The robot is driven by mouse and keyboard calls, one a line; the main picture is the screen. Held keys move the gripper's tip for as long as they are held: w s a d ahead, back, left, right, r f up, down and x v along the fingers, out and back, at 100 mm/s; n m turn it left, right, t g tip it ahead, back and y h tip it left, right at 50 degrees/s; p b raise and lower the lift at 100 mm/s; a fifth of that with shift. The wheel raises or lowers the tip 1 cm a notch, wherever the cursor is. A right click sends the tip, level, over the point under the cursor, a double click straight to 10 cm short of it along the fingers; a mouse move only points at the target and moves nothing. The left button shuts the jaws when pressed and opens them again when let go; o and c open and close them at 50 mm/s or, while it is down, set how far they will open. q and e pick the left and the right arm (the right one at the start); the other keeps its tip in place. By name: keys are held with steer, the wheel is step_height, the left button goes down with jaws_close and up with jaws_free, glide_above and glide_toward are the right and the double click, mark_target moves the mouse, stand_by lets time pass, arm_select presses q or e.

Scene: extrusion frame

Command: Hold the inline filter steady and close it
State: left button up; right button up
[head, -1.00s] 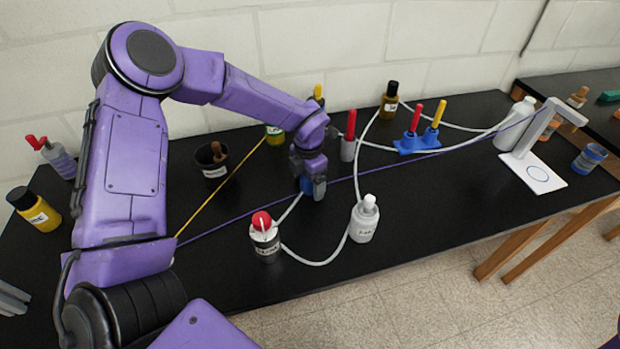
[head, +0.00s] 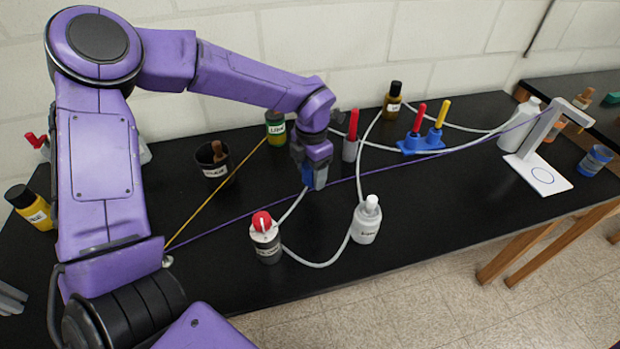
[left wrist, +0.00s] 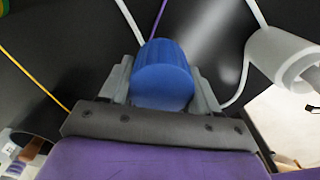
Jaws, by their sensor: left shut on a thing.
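My left gripper (head: 313,182) is shut on a blue ridged piece, which I take for the cap of the inline filter (head: 307,175). In the left wrist view the same blue piece (left wrist: 163,75) sits between the two grey fingers (left wrist: 162,92). A white tube (head: 292,208) runs from beside the gripper toward a small bottle with a red top. The rest of the filter is hidden behind the fingers and the blue piece, so I cannot tell whether it is closed. My right gripper is not in view.
A red-topped bottle (head: 266,245) and a white bottle (head: 366,222) stand in front, joined by a white tube. A grey holder with a red handle (head: 351,140) stands close right of the gripper. Purple and yellow cords cross the black table (head: 420,200).

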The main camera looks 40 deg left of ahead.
arm_select(q)
steer(key=s+d+r+b, duration=0.2)
steer(key=s+d+r, duration=0.4)
steer(key=s+d, duration=0.1)
steer(key=shift+s+d+r+b, duration=0.15)
steer(key=shift+s+r+b, duration=0.2)
steer(key=shift+s, duration=0.55)
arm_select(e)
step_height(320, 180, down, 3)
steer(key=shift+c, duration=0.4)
